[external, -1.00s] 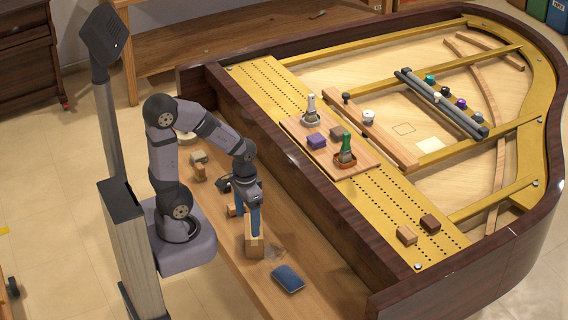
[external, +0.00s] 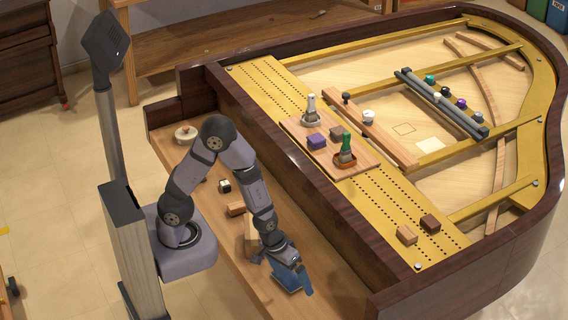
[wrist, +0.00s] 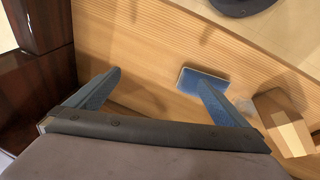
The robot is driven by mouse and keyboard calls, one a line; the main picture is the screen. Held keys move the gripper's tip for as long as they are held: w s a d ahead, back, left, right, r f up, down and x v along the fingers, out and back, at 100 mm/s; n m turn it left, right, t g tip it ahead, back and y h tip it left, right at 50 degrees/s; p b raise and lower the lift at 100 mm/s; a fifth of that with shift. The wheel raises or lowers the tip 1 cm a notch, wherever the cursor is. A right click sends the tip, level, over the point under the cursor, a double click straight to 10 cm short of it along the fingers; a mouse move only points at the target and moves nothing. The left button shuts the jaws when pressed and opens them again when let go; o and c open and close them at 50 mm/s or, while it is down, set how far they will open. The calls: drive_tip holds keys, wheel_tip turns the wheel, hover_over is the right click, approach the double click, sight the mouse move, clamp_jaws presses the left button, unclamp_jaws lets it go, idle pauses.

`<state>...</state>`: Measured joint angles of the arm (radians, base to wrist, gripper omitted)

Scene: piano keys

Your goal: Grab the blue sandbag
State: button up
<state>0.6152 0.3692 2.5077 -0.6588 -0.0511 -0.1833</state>
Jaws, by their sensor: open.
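The blue sandbag (wrist: 205,80) lies flat on the wooden shelf in the wrist view, a small cushion with a pale edge. It sits right of centre, and the tip of my right finger overlaps its lower edge. The left finger is well to the left of the sandbag. In the external view my gripper (external: 293,279) is low over the sandbag (external: 283,280) and partly hides it. Whether a finger touches it I cannot tell.
A wooden block (wrist: 284,122) stands right of my right finger in the wrist view. Other small blocks (external: 236,208) and a round pale object (external: 186,134) lie along the shelf. The dark piano wall (external: 300,205) borders the shelf. The shelf's near right end is clear.

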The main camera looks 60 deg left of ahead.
sight(281, 279)
drive_tip(key=f+t, duration=0.1)
drive_tip(key=f, duration=0.1)
drive_tip(key=s+f+n+y+b, duration=0.1)
drive_tip(key=f, duration=0.2)
drive_tip(key=s+d+f+t+y, duration=0.1)
drive_tip(key=f, duration=0.1)
drive_tip(key=shift+d+f+t, duration=0.1)
drive_tip(key=shift+f+t, duration=0.15)
drive_tip(key=shift+t, duration=0.05)
drive_tip(key=a+t+y+b, duration=0.1)
drive_tip(key=a+t, duration=0.1)
drive_tip(key=s+a+f+t+y+b, duration=0.1)
drive_tip(key=a+t, duration=0.1)
drive_tip(key=t, duration=0.1)
drive_tip(key=s+a+t+y+b, duration=0.1)
drive_tip(key=a+t, duration=0.1)
drive_tip(key=shift+s+a+f+m+t+b, duration=0.15)
drive_tip(key=shift+s+a+m+t+b, duration=0.15)
drive_tip(key=shift+a, duration=0.1)
drive_tip(key=shift+s+a+r+m+t+b, duration=0.15)
drive_tip(key=shift+a+m+t+b, duration=0.1)
drive_tip(key=shift+a+t, duration=0.25)
drive_tip(key=shift+s+a+r+m+t+b, duration=0.1)
drive_tip(key=shift+s+a+m+t+b, duration=0.15)
drive_tip(key=shift+t, duration=0.35)
drive_tip(key=shift+w, duration=0.1)
drive_tip(key=shift+w+a, duration=0.1)
drive_tip(key=shift+x, duration=1)
drive_tip(key=shift+w+p, duration=0.1)
drive_tip(key=shift+p, duration=0.2)
